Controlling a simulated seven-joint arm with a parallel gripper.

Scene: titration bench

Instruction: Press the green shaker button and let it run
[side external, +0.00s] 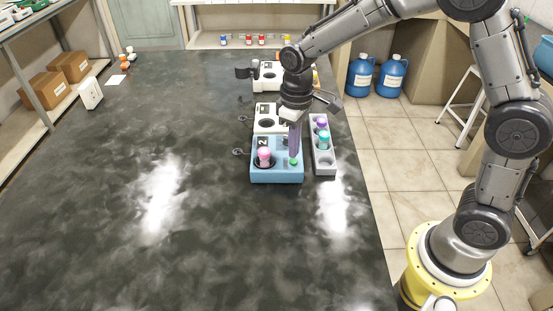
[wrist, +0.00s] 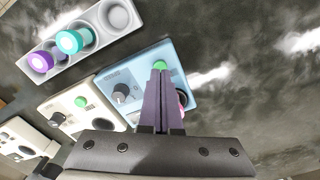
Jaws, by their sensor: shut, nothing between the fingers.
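The blue shaker (side external: 277,178) stands on the dark bench in the side view. A pink-capped vial (side external: 264,157) sits in its well. Its green button (side external: 293,161) is at the right of its top. In the wrist view the blue shaker (wrist: 190,60) is ahead, and its green button (wrist: 160,65) shows just beyond my fingertips. My gripper (side external: 294,152) is shut and empty, pointing down right over the button. In the wrist view my gripper (wrist: 159,75) has its purple fingers together, partly covering the shaker and the pink cap. I cannot tell whether the tips touch the button.
A grey rack (side external: 323,167) with purple and teal capped vials stands close to the right of the shaker. A white device (side external: 268,128) with its own green button (wrist: 80,102) stands behind, and another white device (side external: 265,84) farther back.

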